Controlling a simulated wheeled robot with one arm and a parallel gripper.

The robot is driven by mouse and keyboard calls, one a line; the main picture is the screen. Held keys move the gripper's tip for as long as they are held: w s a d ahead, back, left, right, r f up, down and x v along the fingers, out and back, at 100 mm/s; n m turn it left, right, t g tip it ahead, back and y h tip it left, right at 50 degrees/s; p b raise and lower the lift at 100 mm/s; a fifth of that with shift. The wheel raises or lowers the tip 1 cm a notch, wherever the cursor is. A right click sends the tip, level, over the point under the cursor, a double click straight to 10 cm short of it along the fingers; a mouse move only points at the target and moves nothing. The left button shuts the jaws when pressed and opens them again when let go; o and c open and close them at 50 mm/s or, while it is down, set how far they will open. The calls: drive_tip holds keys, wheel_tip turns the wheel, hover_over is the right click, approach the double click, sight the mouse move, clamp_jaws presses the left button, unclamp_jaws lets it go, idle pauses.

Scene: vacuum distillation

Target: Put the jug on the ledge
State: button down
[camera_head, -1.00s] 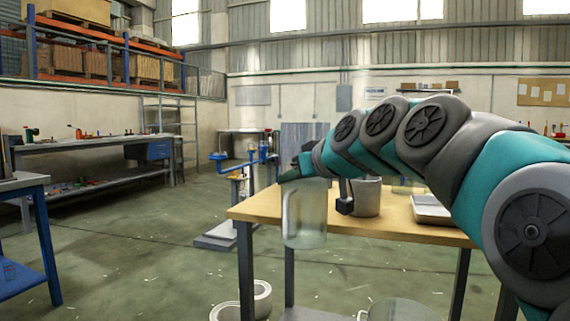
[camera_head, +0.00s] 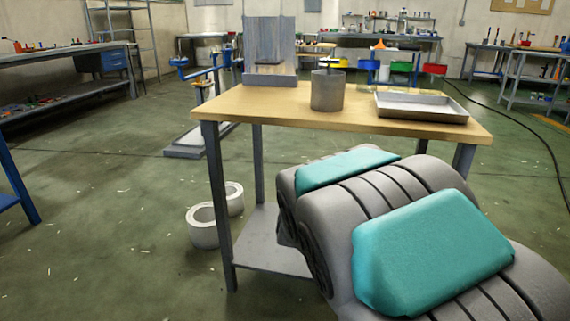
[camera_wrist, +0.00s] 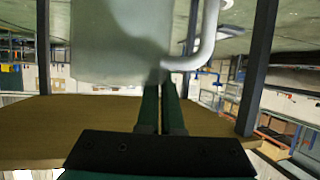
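The translucent grey jug (camera_wrist: 120,40) is close up in the wrist view, with its pale curved handle (camera_wrist: 207,35) to the right. My gripper (camera_wrist: 166,82) has its two fingers close together, reaching to the jug, and holds it. The exact grip point is hidden behind the jug. In the head view the jug and gripper are not visible; my arm fills the lower right. I cannot tell for sure which surface is the ledge; the table has a low grey shelf (camera_head: 262,245) between its legs.
The floor at the left is mostly open.

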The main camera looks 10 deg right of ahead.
drive_tip(key=shift+m+h, duration=0.9)
drive_tip(key=d+f, duration=0.1)
drive_tip(key=f, duration=0.1)
drive_tip(key=d+f, duration=0.1)
drive_tip(key=f, duration=0.1)
drive_tip(key=d+f, duration=0.1)
drive_tip(key=f, duration=0.1)
drive_tip(key=shift+w+f, duration=0.2)
drive_tip(key=shift+f, duration=0.1)
